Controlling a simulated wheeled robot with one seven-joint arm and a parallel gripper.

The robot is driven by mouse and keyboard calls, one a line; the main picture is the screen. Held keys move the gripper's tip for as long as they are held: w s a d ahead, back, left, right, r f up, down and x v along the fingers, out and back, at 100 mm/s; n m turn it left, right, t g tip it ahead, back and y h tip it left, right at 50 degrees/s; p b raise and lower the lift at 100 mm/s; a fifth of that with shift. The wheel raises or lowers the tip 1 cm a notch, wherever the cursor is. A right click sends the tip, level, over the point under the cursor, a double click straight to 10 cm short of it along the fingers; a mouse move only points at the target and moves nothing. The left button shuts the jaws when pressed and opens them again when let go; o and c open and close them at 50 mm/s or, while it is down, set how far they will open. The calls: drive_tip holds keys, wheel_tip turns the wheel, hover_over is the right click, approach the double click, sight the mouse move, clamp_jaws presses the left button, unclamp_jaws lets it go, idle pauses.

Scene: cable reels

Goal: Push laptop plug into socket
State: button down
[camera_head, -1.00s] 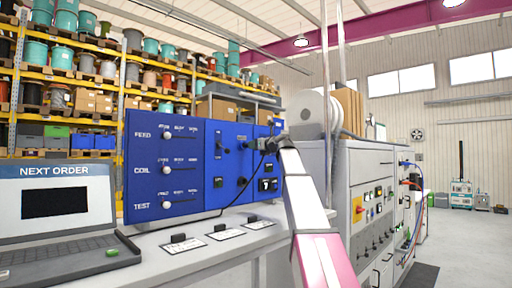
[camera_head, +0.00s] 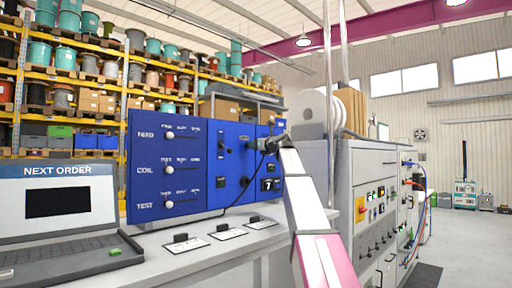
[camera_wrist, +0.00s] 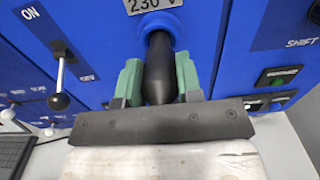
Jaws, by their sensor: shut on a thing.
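My gripper (camera_wrist: 158,82) has green fingers closed on both sides of a black plug (camera_wrist: 159,70). The plug points at the round blue socket (camera_wrist: 152,22) under the "230 V" label, and its far end meets the socket's opening. I cannot tell how deep it sits. In the head view my gripper (camera_head: 266,146) is at the right part of the blue panel (camera_head: 200,195), and hides most of the plug and socket. A black cable (camera_head: 240,192) hangs from there toward the bench. The laptop (camera_head: 70,205) stands open at the left, showing "NEXT ORDER".
A black lever (camera_wrist: 60,85) marked "ON" is left of the gripper in the wrist view; switches (camera_wrist: 283,77) are to the right. The bench (camera_head: 230,250) carries several labelled black knobs. A grey cabinet (camera_head: 375,165) stands right of my arm. Open floor (camera_head: 465,250) lies far right.

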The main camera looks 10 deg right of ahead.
drive_tip(key=shift+w+a, duration=0.2)
drive_tip(key=shift+w, duration=0.2)
drive_tip(key=c, duration=0.7)
unclamp_jaws()
drive_tip(key=shift+s, duration=0.15)
